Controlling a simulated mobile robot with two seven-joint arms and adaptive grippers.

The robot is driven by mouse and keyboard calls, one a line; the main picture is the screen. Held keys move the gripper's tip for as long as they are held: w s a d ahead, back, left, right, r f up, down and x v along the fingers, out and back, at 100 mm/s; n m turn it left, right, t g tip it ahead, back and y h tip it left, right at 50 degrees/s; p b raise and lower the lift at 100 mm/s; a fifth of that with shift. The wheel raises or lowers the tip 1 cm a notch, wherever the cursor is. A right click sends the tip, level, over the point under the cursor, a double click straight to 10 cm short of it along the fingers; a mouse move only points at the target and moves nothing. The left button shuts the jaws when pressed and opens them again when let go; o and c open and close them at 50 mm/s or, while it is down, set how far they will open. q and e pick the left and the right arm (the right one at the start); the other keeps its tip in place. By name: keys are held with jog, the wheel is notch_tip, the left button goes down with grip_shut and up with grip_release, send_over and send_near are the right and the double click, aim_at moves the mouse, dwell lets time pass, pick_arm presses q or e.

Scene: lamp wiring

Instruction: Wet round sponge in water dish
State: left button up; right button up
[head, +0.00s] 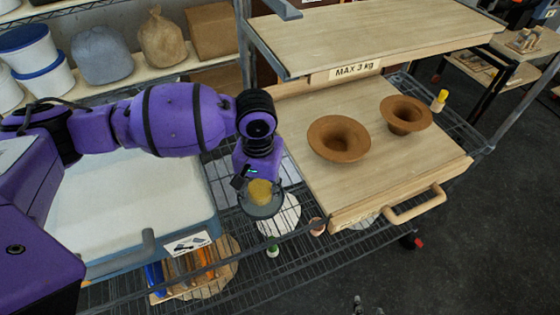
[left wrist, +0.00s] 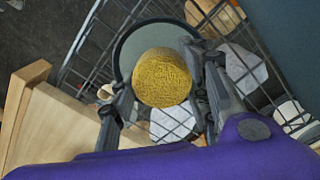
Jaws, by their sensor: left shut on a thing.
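The round yellow sponge (head: 260,190) is between the fingers of my left gripper (head: 258,186), which is shut on it. In the left wrist view the sponge (left wrist: 162,77) shows its porous round face, with a finger of the gripper (left wrist: 165,95) on either side. The grey round water dish (head: 264,211) is right below the sponge. In the left wrist view the dish rim (left wrist: 122,48) circles behind the sponge. I cannot tell whether the sponge touches the water or the dish floor. My right gripper is not clearly in view.
A wooden board (head: 400,170) with a handle holds two brown flared bowls (head: 338,138) (head: 407,114) to the right. A wooden shelf (head: 370,35) marked "MAX 3 kg" overhangs it. A white-filled blue tray (head: 120,190) is at left. A wire rack (head: 290,262) lies below the dish.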

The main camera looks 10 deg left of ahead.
jog(key=shift+s+f, duration=0.15)
jog(key=shift+s, duration=0.1)
jog(key=shift+s+d+f, duration=0.15)
jog(key=shift+s, duration=0.25)
jog(key=shift+w+r, duration=0.35)
jog(key=shift+w, duration=0.3)
jog(key=shift+s, duration=0.3)
dwell(0.6)
jog(key=shift+w+r+p, duration=0.3)
jog(key=shift+w+r, duration=0.05)
jog(key=shift+w, duration=0.2)
dwell(0.4)
jog(key=shift+s, duration=0.3)
jog(key=shift+w+r, duration=0.2)
jog(key=shift+w, duration=0.3)
dwell(0.6)
jog(key=shift+s, duration=0.25)
dwell(0.4)
jog(key=shift+w+r+t+p, duration=0.3)
jog(key=shift+w+r+p, duration=0.15)
jog(key=shift+w+r, duration=0.3)
dwell(1.8)
